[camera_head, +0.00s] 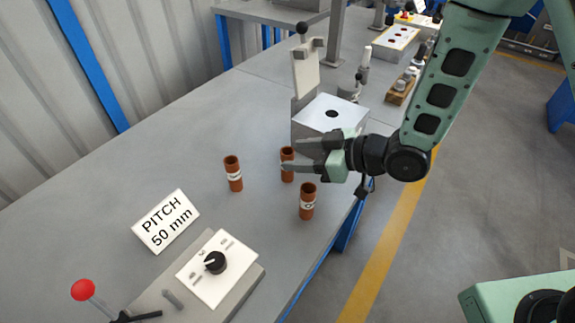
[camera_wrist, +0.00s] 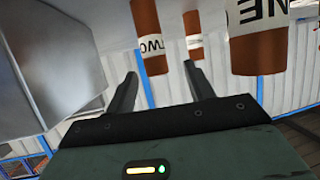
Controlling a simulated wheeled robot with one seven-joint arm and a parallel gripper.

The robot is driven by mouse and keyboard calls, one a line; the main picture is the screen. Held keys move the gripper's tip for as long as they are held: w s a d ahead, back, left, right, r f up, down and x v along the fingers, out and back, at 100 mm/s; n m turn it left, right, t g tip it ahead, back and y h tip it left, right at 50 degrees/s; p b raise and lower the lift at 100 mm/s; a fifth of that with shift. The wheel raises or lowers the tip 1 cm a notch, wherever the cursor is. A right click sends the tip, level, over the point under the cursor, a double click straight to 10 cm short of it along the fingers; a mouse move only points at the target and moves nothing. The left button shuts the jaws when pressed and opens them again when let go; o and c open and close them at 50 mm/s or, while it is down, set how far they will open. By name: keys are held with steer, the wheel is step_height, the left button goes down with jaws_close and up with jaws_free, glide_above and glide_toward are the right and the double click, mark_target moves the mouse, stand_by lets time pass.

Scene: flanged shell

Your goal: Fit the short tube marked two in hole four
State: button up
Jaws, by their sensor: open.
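The tube marked TWO (camera_wrist: 147,25) stands upright on the bench; it is the brown tube closest to my fingers in the head view (camera_head: 287,172). My gripper (camera_head: 290,155) is open and level, pointing left, low over the bench. In the wrist view the fingers (camera_wrist: 161,72) lie to either side of this tube's line, and nothing is gripped. A grey box (camera_head: 312,119) with one dark hole (camera_head: 331,114) in its top stands just behind my gripper. I cannot read any hole number, so hole four cannot be told.
A tube whose label ends in NE (camera_wrist: 258,35) stands close by, in front of my gripper (camera_head: 307,202). A third brown tube (camera_head: 234,174) stands further left. A sign reading PITCH 50 mm (camera_head: 166,221) and a knob panel (camera_head: 217,267) lie nearer. The bench's left side is clear.

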glide_above(281, 176)
steer(key=shift+w+f+p, duration=0.15)
steer(key=shift+w+f, duration=0.05)
steer(key=shift+f, duration=0.35)
steer(key=shift+w+f+p, duration=0.15)
steer(key=shift+f, duration=0.4)
jaws_close()
